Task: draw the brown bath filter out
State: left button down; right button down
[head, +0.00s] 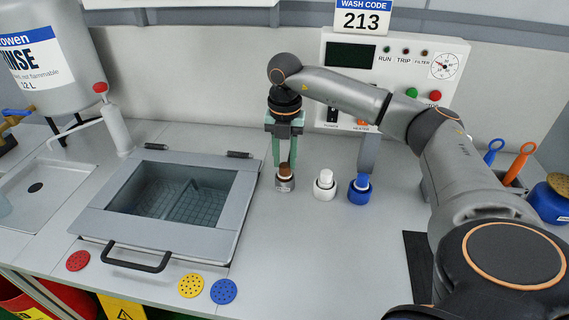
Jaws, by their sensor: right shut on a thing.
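The brown bath filter (285,170) is upright in a small grey socket (284,185) on the bench, right of the bath. My right gripper (284,165) points straight down over it, its green fingers shut on the brown top. The fingers hide part of the filter, and how deep it sits in the socket is hard to tell. A white filter (325,179) and a blue filter (361,183) stand to its right, apart from the gripper. My left gripper is not in view.
The bath lid (225,215) is shut, with a black handle (137,264) in front. Red (78,260), yellow (191,285) and blue (223,291) discs lie along the front. A control panel (390,70) stands behind. The bench in front of the filters is clear.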

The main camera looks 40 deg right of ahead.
jog(key=shift+r, duration=0.25)
jog(key=shift+r+p, duration=2)
jog(key=shift+p, duration=0.1)
jog(key=shift+r+p, duration=1.5)
jog(key=shift+r, duration=0.05)
jog(key=shift+r, duration=0.15)
notch_tip(320, 180, up, 5)
jog(key=p, duration=0.4)
send_over(285, 165)
jog(key=shift+r+b, duration=0.35)
jog(key=shift+r, duration=0.5)
